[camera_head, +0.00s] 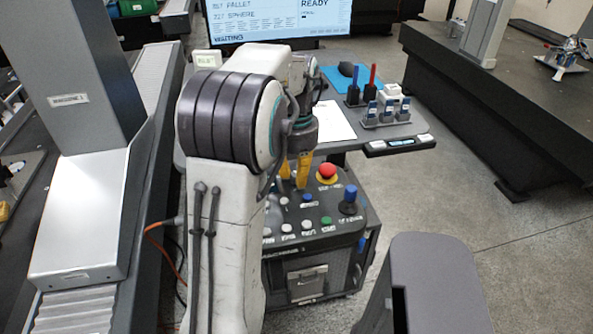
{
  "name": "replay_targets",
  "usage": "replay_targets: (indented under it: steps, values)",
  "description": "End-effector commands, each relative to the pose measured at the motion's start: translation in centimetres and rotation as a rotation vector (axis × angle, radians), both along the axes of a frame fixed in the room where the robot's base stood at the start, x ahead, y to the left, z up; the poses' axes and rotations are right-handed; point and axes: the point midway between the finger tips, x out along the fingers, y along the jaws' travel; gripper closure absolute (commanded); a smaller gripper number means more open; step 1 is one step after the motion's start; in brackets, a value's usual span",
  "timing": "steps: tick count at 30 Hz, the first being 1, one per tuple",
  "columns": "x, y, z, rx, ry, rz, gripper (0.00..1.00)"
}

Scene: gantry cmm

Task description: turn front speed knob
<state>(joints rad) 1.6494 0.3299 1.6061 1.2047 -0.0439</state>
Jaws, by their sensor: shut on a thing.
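The control panel (326,222) is a dark sloped console with a red mushroom button (326,171) on a yellow collar, a blue-topped joystick (348,201) and several small coloured buttons. My gripper (294,184) has yellow fingers pointing down at the back left of this panel, left of the red button. It is shut on the speed knob, which the fingers and my arm hide almost wholly. The knob's turn angle cannot be seen.
A monitor (276,20) reading READY stands behind. A desk with pen holders and small blue-white modules (387,107) is beyond the panel. A grey gantry column (75,70) and its guideway stand left; a dark granite table (500,110) stands right.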

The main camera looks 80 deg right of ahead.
Motion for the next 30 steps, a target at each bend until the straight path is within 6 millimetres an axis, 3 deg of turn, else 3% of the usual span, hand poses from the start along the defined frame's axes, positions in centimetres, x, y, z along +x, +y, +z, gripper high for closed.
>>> replay_targets:
  steps: [12,30]
  values:
    - [-0.02,0.08,-0.21,0.005,0.000,-0.215,1.00]
    - [-0.03,0.09,-0.25,0.006,0.000,-0.258,1.00]
